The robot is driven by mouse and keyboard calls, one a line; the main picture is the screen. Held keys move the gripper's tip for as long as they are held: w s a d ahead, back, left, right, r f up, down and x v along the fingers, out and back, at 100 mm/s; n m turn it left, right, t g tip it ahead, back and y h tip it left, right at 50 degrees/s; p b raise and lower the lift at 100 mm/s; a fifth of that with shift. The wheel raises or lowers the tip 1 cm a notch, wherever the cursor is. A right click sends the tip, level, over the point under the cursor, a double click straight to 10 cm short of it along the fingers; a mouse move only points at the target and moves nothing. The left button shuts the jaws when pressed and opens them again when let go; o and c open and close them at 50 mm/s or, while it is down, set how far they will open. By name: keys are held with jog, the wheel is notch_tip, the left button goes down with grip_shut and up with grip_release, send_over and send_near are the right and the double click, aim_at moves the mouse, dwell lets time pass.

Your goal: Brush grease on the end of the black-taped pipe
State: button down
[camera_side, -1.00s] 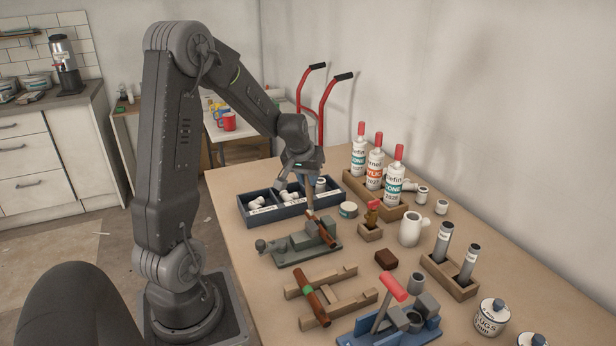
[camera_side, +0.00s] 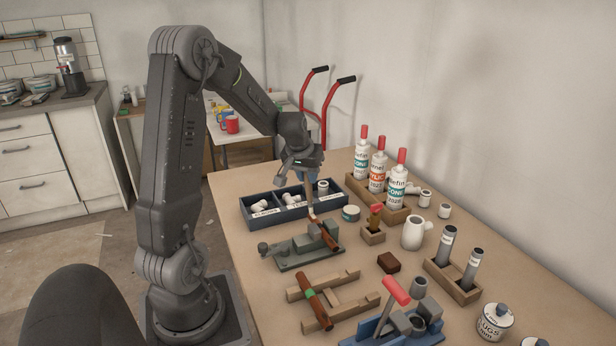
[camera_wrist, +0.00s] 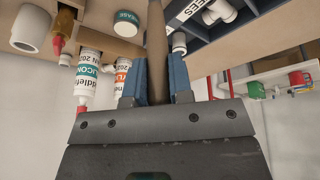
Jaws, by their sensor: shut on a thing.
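My gripper (camera_side: 303,172) points down and is shut on a brush (camera_side: 309,196). In the wrist view its brown wooden handle (camera_wrist: 157,45) stands between my two blue fingers (camera_wrist: 157,85). The brush's lower end is at or very near the far end of a reddish-brown pipe (camera_side: 327,238) lying in a grey-green vise (camera_side: 290,256); I cannot tell whether they touch. Another brown pipe (camera_side: 321,313) with a green band lies on a wooden cradle (camera_side: 345,309).
A dark blue bin (camera_side: 262,221) of white fittings stands behind the vise. Sealant bottles (camera_side: 377,172) stand in a wooden rack. A blue vise (camera_side: 372,331) is in front.

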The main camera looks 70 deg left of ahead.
jog(key=shift+s+r, duration=0.2)
jog(key=shift+r, duration=1.45)
jog(key=shift+s+r, duration=0.15)
jog(key=shift+r, duration=1.45)
